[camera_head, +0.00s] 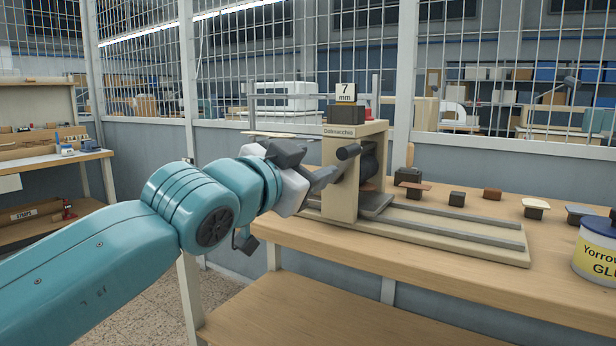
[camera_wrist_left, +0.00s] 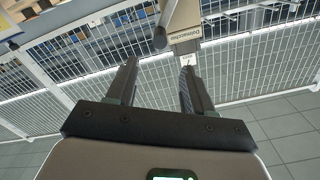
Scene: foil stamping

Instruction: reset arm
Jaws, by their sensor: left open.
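My left arm reaches in from the left in the head view. Its gripper (camera_head: 322,176) is beside the left side of the beige stamping press (camera_head: 340,180), near the press's dark round-ended handle (camera_head: 348,152). I cannot tell from the head view whether it touches the press. In the left wrist view the two fingers of the left gripper (camera_wrist_left: 157,85) stand apart with nothing between them. The press, labelled "Dolmacchio", shows at the top of that view (camera_wrist_left: 187,20). My right gripper is in neither view.
A "7 mm" block (camera_head: 345,93) sits on the press. The wooden bench (camera_head: 440,285) carries several small dark blocks, some with pieces on top, and a glue tub (camera_head: 597,250) at the right. A wire-mesh partition stands behind. Another workbench (camera_head: 60,160) is at the left.

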